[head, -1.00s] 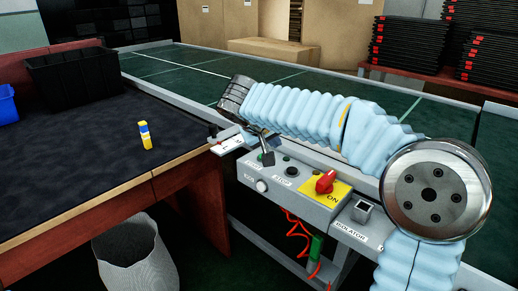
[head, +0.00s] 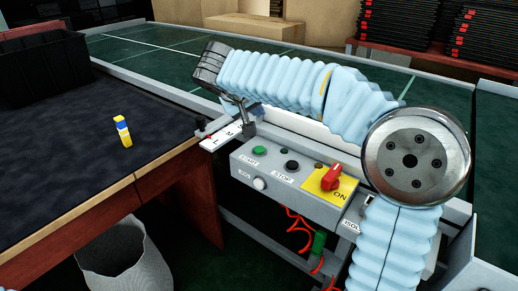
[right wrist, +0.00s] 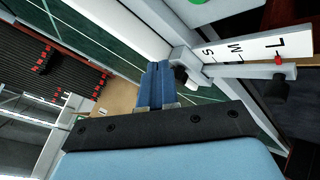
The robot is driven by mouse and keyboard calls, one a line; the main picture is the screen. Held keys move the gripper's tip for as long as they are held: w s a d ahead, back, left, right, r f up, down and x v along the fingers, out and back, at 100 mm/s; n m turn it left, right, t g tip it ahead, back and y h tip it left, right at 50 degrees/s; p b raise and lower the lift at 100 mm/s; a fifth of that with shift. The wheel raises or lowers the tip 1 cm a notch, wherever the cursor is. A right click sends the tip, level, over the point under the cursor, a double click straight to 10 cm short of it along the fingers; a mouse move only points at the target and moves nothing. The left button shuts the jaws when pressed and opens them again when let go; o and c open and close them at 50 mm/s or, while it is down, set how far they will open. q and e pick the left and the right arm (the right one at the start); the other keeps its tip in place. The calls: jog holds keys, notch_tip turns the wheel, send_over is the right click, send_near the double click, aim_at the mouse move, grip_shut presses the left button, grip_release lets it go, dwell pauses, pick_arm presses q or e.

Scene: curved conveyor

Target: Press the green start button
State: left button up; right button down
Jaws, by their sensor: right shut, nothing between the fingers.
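The green start button (head: 259,150) is on top of the grey control box (head: 285,182), beside a black stop button (head: 292,165). It is in plain sight in the head view. My right gripper (head: 247,128) is above and slightly left of it in the picture, fingers pointing down, apart from the button. In the right wrist view its blue fingers (right wrist: 157,72) are together and hold nothing. A green patch (right wrist: 198,2) shows at the top edge there; I cannot tell surely whether it is the button. My left gripper is not in view.
A red switch (head: 331,178) on a yellow plate is right of the stop button. A labelled white plate (head: 222,136) lies by the conveyor edge. The green conveyor (head: 150,62) runs behind. A dark table (head: 60,170) with a yellow-blue item (head: 122,131) is at left.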

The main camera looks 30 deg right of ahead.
jog(key=b, duration=0.5)
send_over(257, 150)
notch_tip(257, 150, down, 7)
jog(key=shift+s+f, duration=0.1)
jog(key=shift+f+b, duration=0.35)
jog(key=shift+f, duration=0.15)
jog(key=shift+f, duration=0.1)
dwell(1.2)
jog(key=shift+f+b, duration=0.3)
jog(key=shift+b, duration=0.2)
jog(key=shift+f+b, duration=0.4)
jog(key=shift+b, duration=0.05)
dwell(0.4)
jog(key=shift+r, duration=0.1)
jog(key=shift+r+p, duration=0.6)
jog(key=shift+r, duration=0.15)
